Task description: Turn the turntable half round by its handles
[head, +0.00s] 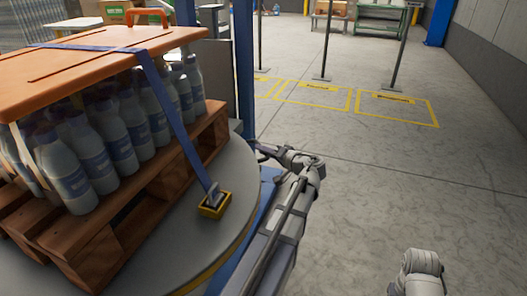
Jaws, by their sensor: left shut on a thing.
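The round grey turntable (175,245) fills the lower left. It carries a wooden pallet (128,215) with several white bottles (68,170) under an orange-brown top board (90,55). A blue strap (168,108) runs over the load to a yellow buckle (214,206) on the disc. My left gripper (261,150) is at the turntable's far right rim, shut on what looks like a handle there. The handle is mostly hidden by the gripper. No other handle on the turntable's rim can be made out. My right gripper is out of view.
A blue post (243,65) stands just behind the turntable. Thin dark posts (328,45) stand by yellow floor markings (397,107) farther back. A green bench (382,17) is at the back. The grey floor on the right is clear up to the wall (490,60).

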